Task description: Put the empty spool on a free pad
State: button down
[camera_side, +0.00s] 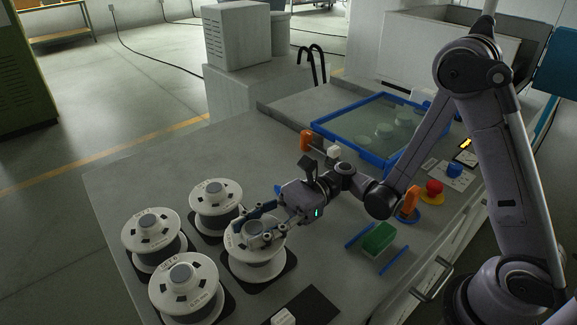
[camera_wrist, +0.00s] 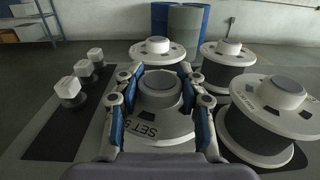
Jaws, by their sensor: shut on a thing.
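My gripper (camera_side: 252,220) is shut on the raised hub of a white-flanged spool (camera_side: 258,270), the nearest to the arm of the grouped spools. In the wrist view, my gripper's blue-padded fingers (camera_wrist: 160,95) lie on both sides of the hub of this spool (camera_wrist: 160,127), whose flange reads "SET" and a partly hidden mark. It stands upright over a dark pad (camera_side: 288,262); I cannot tell whether it touches the pad. Three other spools, at the back (camera_side: 217,196), left (camera_side: 152,230) and front (camera_side: 187,281), stand on dark pads. I cannot tell whether the held spool's core is bare.
A dark mat (camera_side: 312,303) with small white-capped pieces (camera_wrist: 80,69) lies at the front. A green block (camera_side: 378,238) sits between blue rails. A blue-framed tray (camera_side: 345,141), an orange-handled tool (camera_side: 306,141) and a red button (camera_side: 434,187) are farther right. The bench behind the spools is bare.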

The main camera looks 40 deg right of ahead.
jog(key=c, duration=0.8)
grip_release()
